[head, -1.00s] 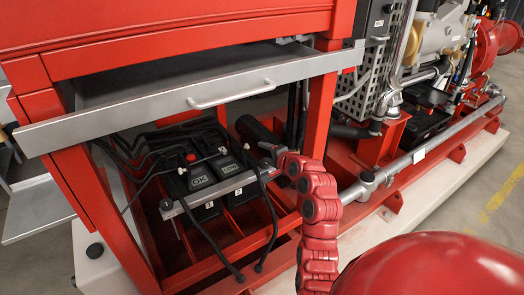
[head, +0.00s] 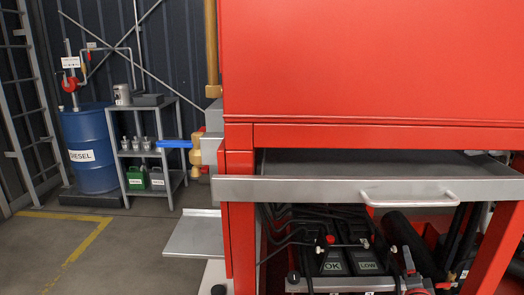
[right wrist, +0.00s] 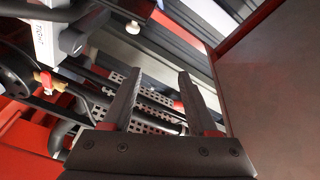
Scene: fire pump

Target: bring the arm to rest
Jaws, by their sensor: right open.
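My right gripper (head: 408,262) shows at the bottom edge of the head view, just right of the battery marked LOW (head: 369,266). Only its tip and a bit of my red arm are in the picture. In the right wrist view its two dark fingers (right wrist: 158,76) stand apart with nothing between them. A battery marked OK (head: 334,266) sits left of the LOW one, under the pulled-out grey drawer (head: 300,190) with its white handle (head: 410,199). My left gripper is not in view.
The red cabinet (head: 380,70) and its frame enclose the space around my right arm. At the left stand a blue diesel drum (head: 90,150) and a grey shelf (head: 150,101) with cans. A small grey plate (head: 195,235) juts out low. The floor between is clear.

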